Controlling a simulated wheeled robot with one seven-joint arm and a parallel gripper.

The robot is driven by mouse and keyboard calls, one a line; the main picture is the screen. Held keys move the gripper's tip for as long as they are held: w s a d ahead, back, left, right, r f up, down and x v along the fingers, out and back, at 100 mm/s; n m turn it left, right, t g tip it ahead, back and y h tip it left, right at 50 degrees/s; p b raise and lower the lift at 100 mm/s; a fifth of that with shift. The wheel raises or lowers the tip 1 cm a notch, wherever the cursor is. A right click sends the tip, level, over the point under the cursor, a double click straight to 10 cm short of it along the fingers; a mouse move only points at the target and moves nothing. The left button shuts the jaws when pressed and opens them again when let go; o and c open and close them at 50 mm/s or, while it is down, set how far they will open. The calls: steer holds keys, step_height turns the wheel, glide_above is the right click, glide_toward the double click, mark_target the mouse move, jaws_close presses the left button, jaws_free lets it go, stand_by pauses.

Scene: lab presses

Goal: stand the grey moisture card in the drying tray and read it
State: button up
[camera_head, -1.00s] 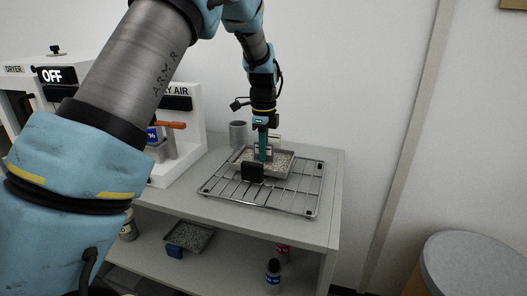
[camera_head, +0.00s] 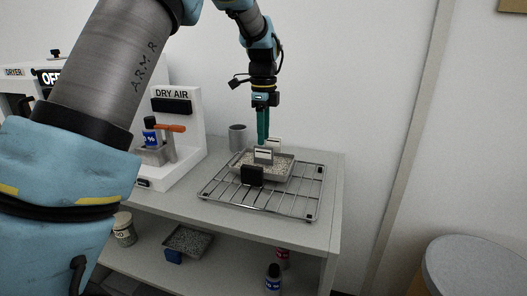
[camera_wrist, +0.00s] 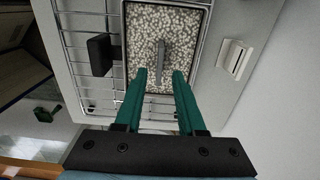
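The grey moisture card (camera_head: 263,155) stands upright in the bead-filled drying tray (camera_head: 283,174). In the wrist view the card (camera_wrist: 161,55) shows nearly edge-on, its foot in the pale beads, apart from the tray (camera_wrist: 125,12) walls. My gripper (camera_head: 263,142) is above the card, pointing down. In the wrist view its green fingers (camera_wrist: 160,74) are apart with nothing held between them.
The tray rests on a wire rack (camera_head: 308,192), its black handle (camera_head: 251,175) facing front. A white slotted block (camera_wrist: 235,60) stands just behind the tray. A grey cup (camera_head: 238,137) and the DRY AIR unit (camera_head: 190,122) are to the left. The shelf below holds another tray (camera_head: 189,240) and bottles.

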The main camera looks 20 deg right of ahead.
step_height(320, 180, up, 5)
steer(key=shift+r, duration=0.1)
steer(key=a+f+n, duration=0.3)
steer(key=a+n, duration=0.4)
steer(key=a, duration=0.5)
steer(key=a+f+n, duration=0.3)
steer(key=a+n, duration=0.4)
steer(key=a, duration=0.4)
steer(key=s+a+f+n, duration=0.2)
steer(key=s+a+n, duration=0.3)
steer(key=s+a, duration=0.1)
steer(key=s+a+f+n+t, duration=0.1)
steer(key=s+a+f+n, duration=0.2)
steer(key=s+a+n, duration=0.2)
steer(key=a+n, duration=0.1)
steer(key=a, duration=0.2)
steer(key=shift+s+a+f+t, duration=0.15)
steer(key=shift+s+f+t, duration=0.15)
steer(key=shift+s+f, duration=0.1)
steer(key=shift+r, duration=0.15)
steer(key=shift+r, duration=0.2)
stand_by(3.2)
